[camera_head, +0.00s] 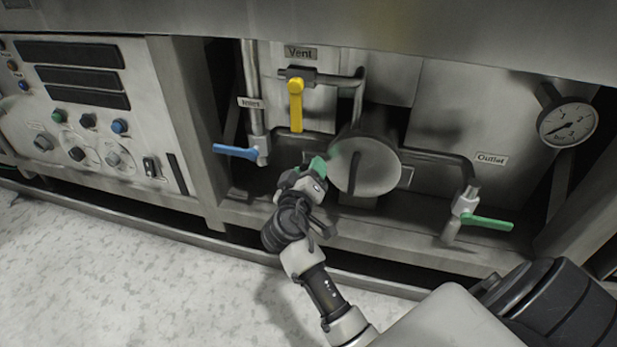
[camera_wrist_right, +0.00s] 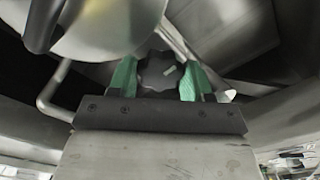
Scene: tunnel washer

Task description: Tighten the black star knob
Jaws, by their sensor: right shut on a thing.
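The black star knob (camera_wrist_right: 160,72) shows in the right wrist view as a dark lobed knob with a small pale green mark on its face. My right gripper (camera_wrist_right: 159,80) has its two green fingers on either side of the knob, shut on it. In the head view my right gripper (camera_head: 318,166) reaches to the left edge of the round metal cover (camera_head: 364,167), and the knob is hidden there behind the gripper. The cover also shows in the right wrist view (camera_wrist_right: 100,28). My left gripper is not in view.
A blue Inlet lever (camera_head: 236,152) is left of my gripper and a yellow Vent lever (camera_head: 296,105) hangs above it. A green Outlet lever (camera_head: 487,222) and a pressure gauge (camera_head: 567,125) are at the right. A control panel (camera_head: 90,120) is at the left. The speckled floor (camera_head: 120,280) is clear.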

